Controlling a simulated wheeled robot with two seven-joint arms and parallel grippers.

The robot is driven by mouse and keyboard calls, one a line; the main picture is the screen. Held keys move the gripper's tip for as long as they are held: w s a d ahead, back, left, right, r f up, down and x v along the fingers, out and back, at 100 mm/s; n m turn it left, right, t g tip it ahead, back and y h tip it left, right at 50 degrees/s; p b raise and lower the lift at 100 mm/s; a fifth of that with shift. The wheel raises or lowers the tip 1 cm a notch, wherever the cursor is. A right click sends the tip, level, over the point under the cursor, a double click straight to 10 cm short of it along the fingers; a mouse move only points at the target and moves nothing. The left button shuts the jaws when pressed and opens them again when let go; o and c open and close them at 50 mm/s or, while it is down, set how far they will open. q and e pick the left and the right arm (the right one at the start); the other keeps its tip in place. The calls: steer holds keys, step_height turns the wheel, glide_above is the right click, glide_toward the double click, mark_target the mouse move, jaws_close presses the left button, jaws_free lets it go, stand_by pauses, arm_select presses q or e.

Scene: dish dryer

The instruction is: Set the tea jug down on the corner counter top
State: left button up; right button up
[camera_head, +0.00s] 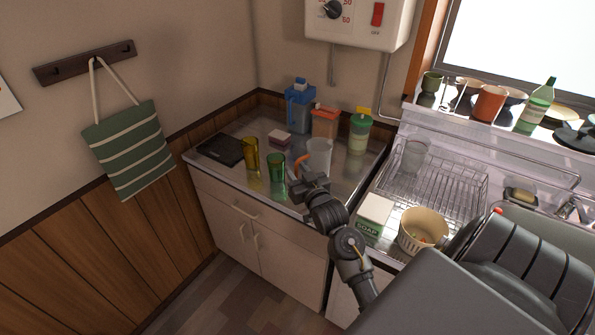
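The corner counter top (228,180) is in the left middle of the head view. My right gripper (309,182) is at the counter's front edge, just in front of a pale translucent vessel (319,155) and a curved orange piece (302,166). Whether its fingers touch either is hidden. My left gripper is out of view.
A yellow glass (251,154), a green glass (276,168) and a black flat item (221,150) occupy the counter's left part. To the right are a wire dish rack (455,192), a soap box (374,215) and a cream bowl (423,232).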

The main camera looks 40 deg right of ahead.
steer(key=b+v, duration=0.2)
steer(key=v, duration=1)
steer(key=shift+r, duration=0.1)
